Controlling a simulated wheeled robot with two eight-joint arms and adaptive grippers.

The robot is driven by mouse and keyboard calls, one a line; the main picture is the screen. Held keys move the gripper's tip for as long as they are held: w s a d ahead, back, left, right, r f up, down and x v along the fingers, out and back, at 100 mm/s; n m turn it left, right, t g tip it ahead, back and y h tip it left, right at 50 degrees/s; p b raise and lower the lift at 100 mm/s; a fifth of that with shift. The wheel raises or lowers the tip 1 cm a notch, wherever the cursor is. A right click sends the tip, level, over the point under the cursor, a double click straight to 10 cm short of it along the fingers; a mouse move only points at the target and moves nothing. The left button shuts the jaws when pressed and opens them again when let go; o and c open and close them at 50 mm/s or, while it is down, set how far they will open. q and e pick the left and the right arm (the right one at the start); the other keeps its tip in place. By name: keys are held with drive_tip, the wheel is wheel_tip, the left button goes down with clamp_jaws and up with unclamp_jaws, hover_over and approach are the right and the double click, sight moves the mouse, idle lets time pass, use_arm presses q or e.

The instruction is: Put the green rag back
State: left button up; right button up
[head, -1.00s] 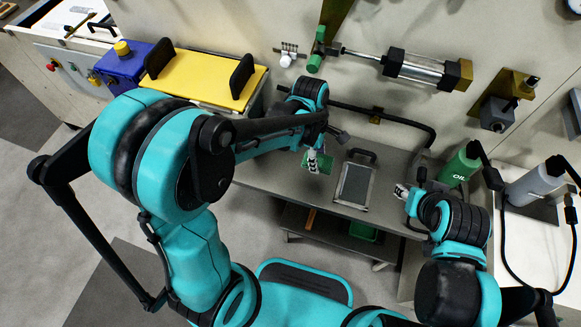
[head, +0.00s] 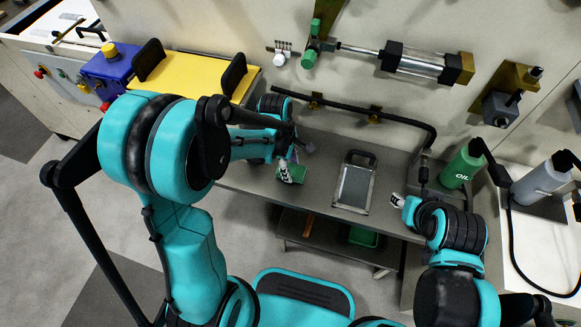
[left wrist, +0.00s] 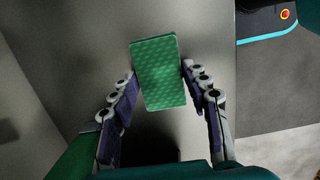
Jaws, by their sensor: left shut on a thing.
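The green rag (left wrist: 158,75) is a textured green block in the left wrist view, between the two fingers of my left gripper (left wrist: 160,80). My left gripper is shut on it. In the head view the rag (head: 297,174) shows as a small green patch beside the left fingers (head: 286,171), over the grey bench (head: 240,178). I cannot tell how high above the bench it is. My right gripper (head: 397,200) is near the bench's right part, and its fingers are too small to tell open or shut.
A framed grey plate (head: 355,184) lies on the bench right of the rag. A green oil bottle (head: 462,166) stands at the right. A green bin (head: 364,237) sits on the lower shelf. A yellow-topped unit (head: 190,75) is at the left, and a black pipe (head: 390,117) runs behind.

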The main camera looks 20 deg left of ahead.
use_arm(q)
drive_tip(key=shift+f, duration=0.15)
drive_tip(key=o, duration=1.2)
drive_tip(key=shift+o, duration=0.2)
drive_tip(key=shift+r, duration=0.2)
wheel_tip(320, 180, up, 11)
drive_tip(key=a+p, duration=0.2)
drive_tip(key=p, duration=0.2)
drive_tip(key=s+a+r+m+t+y, duration=0.1)
drive_tip(key=s+r+m+t, duration=0.6)
drive_tip(key=m, duration=1)
drive_tip(key=s+a+r, duration=0.1)
drive_tip(key=s, duration=0.2)
drive_tip(key=shift+s+a+m+y+p, duration=0.2)
drive_tip(key=shift+m+y+p, duration=0.1)
drive_tip(key=shift+y+p, duration=0.1)
